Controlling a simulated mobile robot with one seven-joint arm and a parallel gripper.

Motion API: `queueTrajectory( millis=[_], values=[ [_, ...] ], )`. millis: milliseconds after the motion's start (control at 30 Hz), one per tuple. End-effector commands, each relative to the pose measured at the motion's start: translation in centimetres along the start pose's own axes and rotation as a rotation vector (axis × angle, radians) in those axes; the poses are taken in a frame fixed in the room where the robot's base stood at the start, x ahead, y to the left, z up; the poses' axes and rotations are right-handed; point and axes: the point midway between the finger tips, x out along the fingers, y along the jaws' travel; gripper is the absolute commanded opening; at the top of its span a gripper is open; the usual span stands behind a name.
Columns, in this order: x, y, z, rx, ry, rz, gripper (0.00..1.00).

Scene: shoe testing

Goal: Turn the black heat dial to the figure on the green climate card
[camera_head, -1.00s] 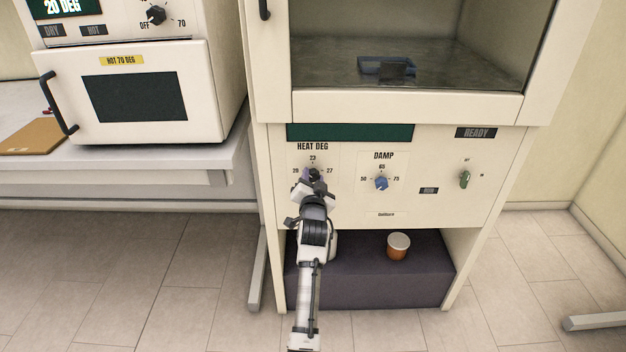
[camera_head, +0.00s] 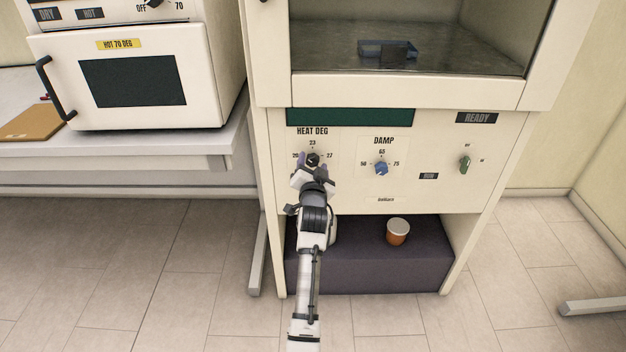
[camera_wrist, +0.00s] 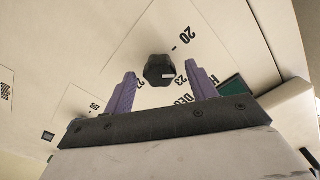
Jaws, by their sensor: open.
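The black heat dial (camera_head: 313,160) is on the cream front panel under "HEAT DEG", with 20, 23 and 27 around it. It also shows in the wrist view (camera_wrist: 159,70), where a pale mark on it faces roughly towards the 23. My gripper (camera_head: 313,163) is open at the dial. In the wrist view its purple fingers (camera_wrist: 160,70) stand apart on either side of the dial, with visible gaps, and I see no contact. I see no green climate card in these frames.
A blue damp dial (camera_head: 381,168) and a green knob (camera_head: 465,163) sit further right on the panel. A dark green strip (camera_head: 350,117) is above. An orange cup (camera_head: 398,231) stands on the dark block below. A cream oven (camera_head: 130,80) is at left.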

Motion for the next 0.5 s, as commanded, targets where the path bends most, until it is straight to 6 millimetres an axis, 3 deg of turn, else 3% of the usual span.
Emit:
queueTrajectory(
  millis=[500],
  values=[
    [-9.9,0.2,0.2,-0.003,-0.001,0.001,0.57]
  ],
)
